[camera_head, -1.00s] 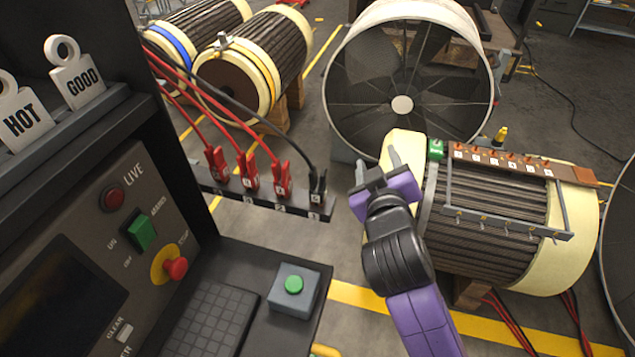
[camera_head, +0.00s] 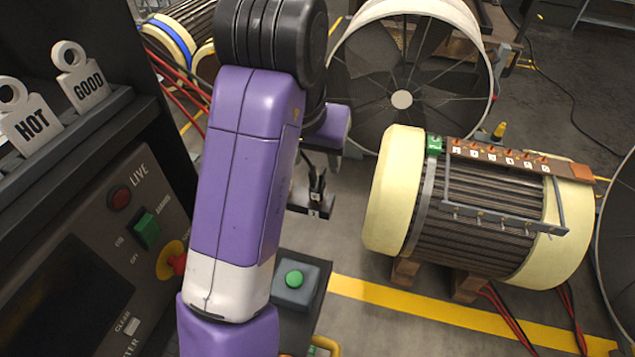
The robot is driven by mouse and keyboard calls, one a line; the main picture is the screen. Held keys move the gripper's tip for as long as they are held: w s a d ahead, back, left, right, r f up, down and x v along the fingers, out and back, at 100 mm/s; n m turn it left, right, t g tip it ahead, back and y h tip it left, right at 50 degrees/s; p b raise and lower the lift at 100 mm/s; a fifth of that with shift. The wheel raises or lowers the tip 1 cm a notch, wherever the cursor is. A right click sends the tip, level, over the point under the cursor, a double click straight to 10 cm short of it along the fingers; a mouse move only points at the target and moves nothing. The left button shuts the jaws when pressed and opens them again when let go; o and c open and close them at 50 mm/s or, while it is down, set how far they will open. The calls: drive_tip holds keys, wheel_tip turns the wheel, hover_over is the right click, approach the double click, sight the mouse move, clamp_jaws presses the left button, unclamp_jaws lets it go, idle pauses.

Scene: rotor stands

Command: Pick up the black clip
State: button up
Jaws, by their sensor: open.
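The black clip (camera_head: 317,185) stands upright at the right end of the dark rail (camera_head: 312,208), with its black cable rising behind my arm. My gripper (camera_head: 334,130) is partly in view as a purple body just above and slightly right of the black clip. Its fingers are mostly hidden, and I see nothing held in it. I cannot tell its exact height or distance from the clip. The red clips on the rest of the rail are hidden behind my purple arm.
A wound rotor (camera_head: 480,220) on wooden blocks stands right. A large fan (camera_head: 402,98) is behind. Open floor lies between rail and rotor.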

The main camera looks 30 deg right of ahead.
sight(319, 178)
drive_tip(key=shift+s+a+f, duration=0.1)
drive_tip(key=shift+a+f, duration=0.1)
drive_tip(key=shift+f, duration=0.35)
drive_tip(key=x, duration=0.6)
drive_tip(key=shift+d+f, duration=0.2)
drive_tip(key=shift+f, duration=0.1)
drive_tip(key=shift+c, duration=0.2)
clamp_jaws()
